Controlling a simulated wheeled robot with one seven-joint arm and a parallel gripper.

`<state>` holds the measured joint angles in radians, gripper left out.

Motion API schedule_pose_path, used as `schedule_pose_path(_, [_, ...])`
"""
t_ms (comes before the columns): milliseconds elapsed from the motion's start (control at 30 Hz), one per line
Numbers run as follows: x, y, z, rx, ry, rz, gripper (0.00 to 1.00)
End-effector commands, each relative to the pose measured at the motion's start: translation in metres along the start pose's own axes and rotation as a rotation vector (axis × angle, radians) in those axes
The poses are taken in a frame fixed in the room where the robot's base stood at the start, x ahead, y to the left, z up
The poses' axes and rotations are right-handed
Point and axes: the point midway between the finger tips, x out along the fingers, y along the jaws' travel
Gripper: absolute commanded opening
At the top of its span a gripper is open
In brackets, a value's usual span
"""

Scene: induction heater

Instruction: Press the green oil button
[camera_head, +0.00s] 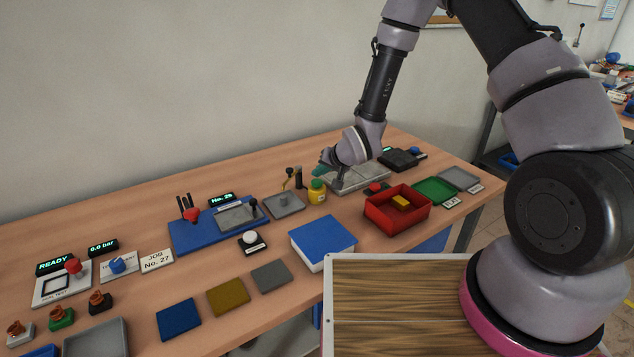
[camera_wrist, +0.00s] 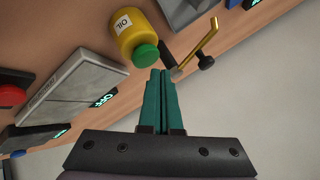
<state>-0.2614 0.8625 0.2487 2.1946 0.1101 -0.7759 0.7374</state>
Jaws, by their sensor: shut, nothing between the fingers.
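The yellow oil bottle (camera_head: 318,196) stands upright near the back of the bench, left of the grey heater block. Its round green button (camera_head: 316,184) is on top. In the wrist view the bottle (camera_wrist: 136,30) carries the label OIL, and the green button (camera_wrist: 145,55) faces my fingers. My gripper (camera_head: 318,169) is just above and slightly to the right of the bottle. Its teal fingers are pressed together and empty, and in the wrist view the fingertips (camera_wrist: 161,72) are close beside the button. I cannot tell whether they touch it.
A brass lever with a dark knob (camera_wrist: 205,61) stands close beside the bottle. The grey heater block (camera_head: 358,178) is under my wrist, and its display (camera_wrist: 104,97) reads OFF. A red bin (camera_head: 398,219) and a blue-topped box (camera_head: 322,240) stand in front.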

Motion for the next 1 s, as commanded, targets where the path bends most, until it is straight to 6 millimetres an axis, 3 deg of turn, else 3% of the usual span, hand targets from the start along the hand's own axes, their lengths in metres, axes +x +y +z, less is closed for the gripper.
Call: schedule_pose_path(1000, [0.0084,0.0062,0.0060,0.000,0.000,0.000,0.00])
